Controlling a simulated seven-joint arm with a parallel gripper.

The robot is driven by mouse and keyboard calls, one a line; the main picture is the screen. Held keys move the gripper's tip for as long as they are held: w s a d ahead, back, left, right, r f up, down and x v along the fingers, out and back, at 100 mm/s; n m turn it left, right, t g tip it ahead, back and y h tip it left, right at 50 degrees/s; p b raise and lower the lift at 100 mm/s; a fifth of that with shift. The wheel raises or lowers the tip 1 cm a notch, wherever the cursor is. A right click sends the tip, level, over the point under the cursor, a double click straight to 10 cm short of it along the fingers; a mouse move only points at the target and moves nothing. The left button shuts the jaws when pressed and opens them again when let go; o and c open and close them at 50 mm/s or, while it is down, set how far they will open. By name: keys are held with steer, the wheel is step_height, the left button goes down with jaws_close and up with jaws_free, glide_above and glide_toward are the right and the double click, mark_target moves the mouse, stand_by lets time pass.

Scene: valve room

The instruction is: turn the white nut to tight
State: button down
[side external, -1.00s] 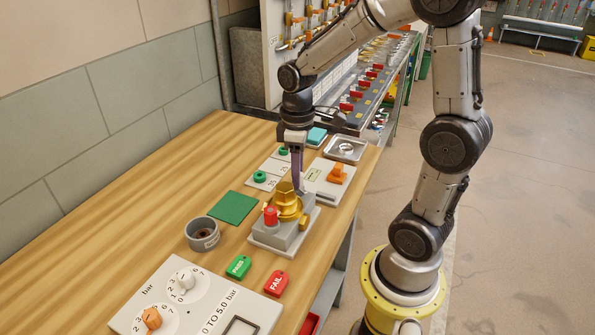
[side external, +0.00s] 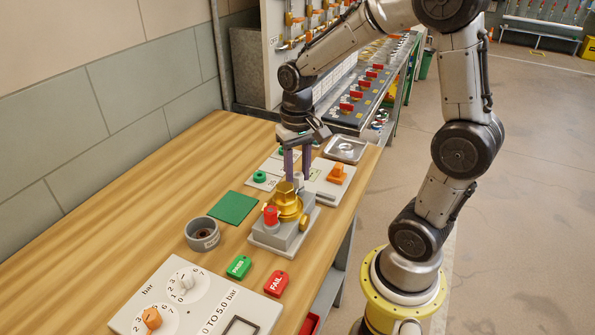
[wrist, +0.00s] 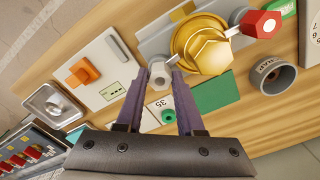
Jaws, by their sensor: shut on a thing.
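The small white nut (wrist: 161,70) shows in the wrist view between the tips of my gripper's two purple fingers. My gripper (wrist: 161,82) is shut on it. In the side view my gripper (side external: 297,178) points down just behind the brass valve body (side external: 288,201), and the nut is too small to make out clearly there. The brass body, with its hexagonal top, also shows beside the nut in the wrist view (wrist: 208,50). It sits on a grey block (side external: 272,237) with a red knob (side external: 270,215) at the front.
A grey cup (side external: 202,233) and a green mat (side external: 233,207) lie left of the valve. A plate with an orange handle (side external: 337,174) and a metal tray (side external: 346,149) are close behind it. Green and red tags (side external: 277,283) and a dial panel lie in front. The table's left side is clear.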

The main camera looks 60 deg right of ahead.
mark_target(297, 175)
steer(key=shift+r+m, duration=0.1)
steer(key=shift+m, duration=0.7)
steer(key=c, duration=0.5)
jaws_free()
step_height(297, 175, up, 14)
steer(key=shift+f, duration=0.1)
